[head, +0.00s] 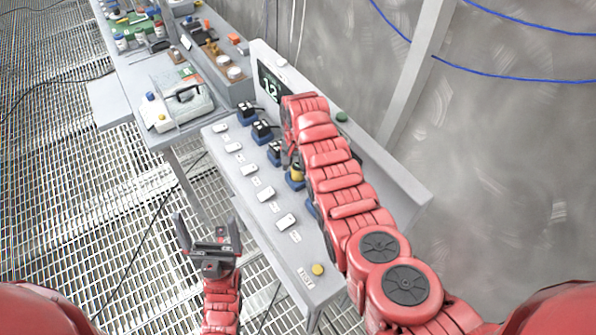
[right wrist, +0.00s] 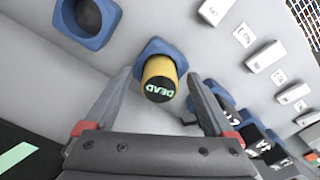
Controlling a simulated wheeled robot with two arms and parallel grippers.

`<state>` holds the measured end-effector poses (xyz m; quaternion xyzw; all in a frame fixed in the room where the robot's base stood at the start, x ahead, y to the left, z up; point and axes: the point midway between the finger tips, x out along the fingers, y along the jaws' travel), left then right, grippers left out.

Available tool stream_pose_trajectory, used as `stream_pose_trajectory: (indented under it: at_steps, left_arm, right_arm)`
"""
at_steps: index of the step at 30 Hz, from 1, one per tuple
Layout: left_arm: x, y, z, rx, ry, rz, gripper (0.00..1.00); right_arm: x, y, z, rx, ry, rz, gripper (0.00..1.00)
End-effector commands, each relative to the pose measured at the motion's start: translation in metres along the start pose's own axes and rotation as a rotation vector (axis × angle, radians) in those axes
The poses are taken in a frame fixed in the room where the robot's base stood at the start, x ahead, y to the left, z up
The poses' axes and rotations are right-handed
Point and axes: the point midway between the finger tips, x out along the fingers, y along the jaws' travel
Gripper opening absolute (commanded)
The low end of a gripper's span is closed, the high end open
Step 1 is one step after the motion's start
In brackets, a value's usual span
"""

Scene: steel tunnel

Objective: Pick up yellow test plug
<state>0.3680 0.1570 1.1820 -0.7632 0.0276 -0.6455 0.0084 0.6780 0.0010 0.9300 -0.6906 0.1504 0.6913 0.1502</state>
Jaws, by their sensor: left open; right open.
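The yellow test plug (right wrist: 157,72) sits in a blue socket (right wrist: 152,48) on the grey panel. Its dark end face reads "DEAD". In the head view the plug (head: 297,173) shows beside my right arm, partly covered. My right gripper (right wrist: 159,76) is open, with one finger on each side of the plug; I cannot tell whether either finger touches it. In the head view my right arm mostly hides this gripper. My left gripper (head: 207,222) is open and empty, left of the panel above the grating floor.
Black plugs (head: 262,130) in blue sockets stand in the same row. White labelled switches (head: 249,170) run alongside. The panel (head: 225,180) also has a display (head: 270,84), a yellow button (head: 318,269) and a TEST label. A bench with a device (head: 183,104) stands farther back.

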Motion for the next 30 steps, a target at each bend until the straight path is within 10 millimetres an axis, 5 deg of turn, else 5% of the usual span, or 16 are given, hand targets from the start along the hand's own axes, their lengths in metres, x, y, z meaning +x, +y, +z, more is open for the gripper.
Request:
stream_pose_trajectory:
  at_steps: [6, 20, 30]
  left_arm:
    - [-0.0003, 0.0, 0.0, 0.0, 0.0, 0.0, 1.0]
    - [-0.0003, 0.0, 0.0, 0.0, 0.0, 0.0, 1.0]
    - [-0.001, 0.0001, 0.0002, 0.0, 0.0, 0.0, 1.0]
  right_arm:
    - [0.0001, -0.0002, -0.0002, 0.0, 0.001, 0.0, 0.85]
    - [-0.0003, -0.0002, -0.0003, 0.0, 0.001, -0.001, 0.02]
    - [-0.0015, -0.0005, -0.0007, 0.0, 0.002, -0.001, 0.0]
